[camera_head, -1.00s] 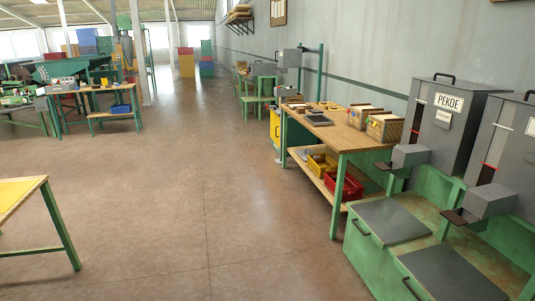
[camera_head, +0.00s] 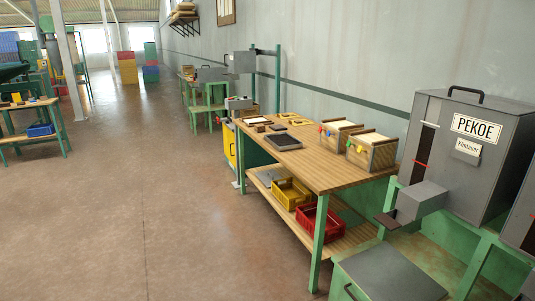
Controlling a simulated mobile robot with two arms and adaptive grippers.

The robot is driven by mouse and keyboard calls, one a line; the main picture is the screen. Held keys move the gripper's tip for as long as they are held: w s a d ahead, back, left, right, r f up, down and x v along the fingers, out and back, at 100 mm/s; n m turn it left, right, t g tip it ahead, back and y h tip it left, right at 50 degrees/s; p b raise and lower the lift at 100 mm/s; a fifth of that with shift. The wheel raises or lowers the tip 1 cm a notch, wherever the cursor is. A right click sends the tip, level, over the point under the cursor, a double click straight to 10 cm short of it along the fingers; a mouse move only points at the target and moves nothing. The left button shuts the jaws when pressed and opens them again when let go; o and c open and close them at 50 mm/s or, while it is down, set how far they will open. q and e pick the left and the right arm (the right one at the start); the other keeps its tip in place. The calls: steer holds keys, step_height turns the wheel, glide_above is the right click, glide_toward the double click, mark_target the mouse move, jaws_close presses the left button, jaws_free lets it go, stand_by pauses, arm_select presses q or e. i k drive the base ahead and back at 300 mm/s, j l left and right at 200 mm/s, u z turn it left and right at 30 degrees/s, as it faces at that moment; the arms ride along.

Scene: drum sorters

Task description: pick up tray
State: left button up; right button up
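A wooden workbench (camera_head: 318,168) with green legs stands right of centre, with several small flat pieces on its top. A dark grey flat piece (camera_head: 283,142) and a pale, dark-rimmed tray-like piece (camera_head: 257,120) lie near its left edge. Yellow frames (camera_head: 300,122) lie behind them. I cannot tell which of these is the tray. On the lower shelf are a yellow bin (camera_head: 291,195), a red bin (camera_head: 318,226) and a dark flat piece (camera_head: 267,177). Neither of my grippers is in view.
Two wooden boxes (camera_head: 370,152) with coloured tags stand at the bench's back. The grey PEKOE machine (camera_head: 468,150) on a green stand fills the right. Another table (camera_head: 35,118) stands far left. The concrete floor (camera_head: 140,215) left of the bench is clear.

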mark_target(282, 142)
steer(key=i+l, duration=0.1)
steer(key=i, duration=2.1)
